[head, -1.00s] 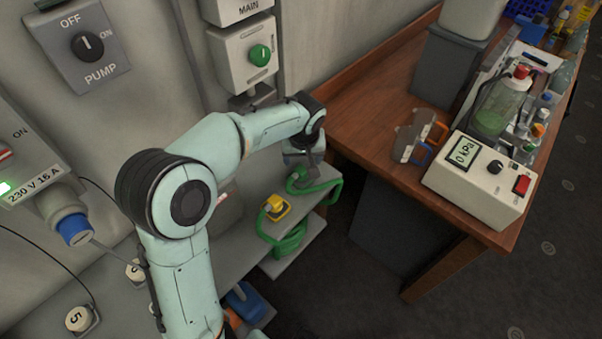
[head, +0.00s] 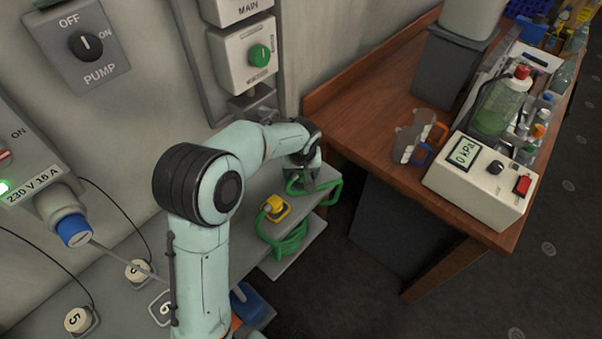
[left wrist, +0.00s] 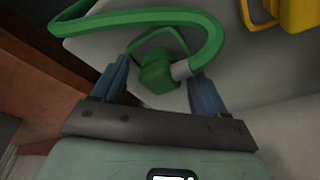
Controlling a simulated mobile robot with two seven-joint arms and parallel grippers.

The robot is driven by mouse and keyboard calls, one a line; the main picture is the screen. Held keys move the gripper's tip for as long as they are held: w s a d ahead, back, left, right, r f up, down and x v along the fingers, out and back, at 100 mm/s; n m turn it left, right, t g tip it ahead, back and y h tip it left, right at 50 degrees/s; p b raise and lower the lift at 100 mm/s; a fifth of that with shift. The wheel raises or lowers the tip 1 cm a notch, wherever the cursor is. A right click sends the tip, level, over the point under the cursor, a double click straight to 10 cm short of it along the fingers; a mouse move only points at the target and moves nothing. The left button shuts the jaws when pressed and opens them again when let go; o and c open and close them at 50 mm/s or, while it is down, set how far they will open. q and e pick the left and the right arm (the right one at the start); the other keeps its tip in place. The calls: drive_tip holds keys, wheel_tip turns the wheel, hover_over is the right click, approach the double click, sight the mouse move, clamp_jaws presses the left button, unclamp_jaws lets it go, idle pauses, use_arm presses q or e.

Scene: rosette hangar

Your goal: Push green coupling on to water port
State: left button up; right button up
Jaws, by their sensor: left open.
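The green coupling (left wrist: 158,72) is at the end of a green hose, with a short grey metal end on its right in the left wrist view. It lies on a grey shelf. My left gripper (left wrist: 158,85) is open, its two blue fingers on either side of the coupling; I cannot tell whether either finger touches it. In the head view my left gripper (head: 306,184) is at the shelf's right end and hides most of the coupling. I cannot make out the water port. My right gripper is not in view.
A yellow fitting (head: 274,208) sits on the shelf (head: 240,216) left of my gripper and also shows in the left wrist view (left wrist: 296,14). A wooden bench (head: 372,130) with a kPa meter (head: 480,180) stands close on the right. A wall box with a green knob (head: 259,56) is above.

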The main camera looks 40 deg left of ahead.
use_arm(q)
drive_tip(key=shift+f, duration=0.1)
drive_tip(key=c, duration=1.1)
wheel_tip(320, 180, up, 20)
drive_tip(key=p, duration=0.2)
drive_tip(key=shift+p, duration=0.3)
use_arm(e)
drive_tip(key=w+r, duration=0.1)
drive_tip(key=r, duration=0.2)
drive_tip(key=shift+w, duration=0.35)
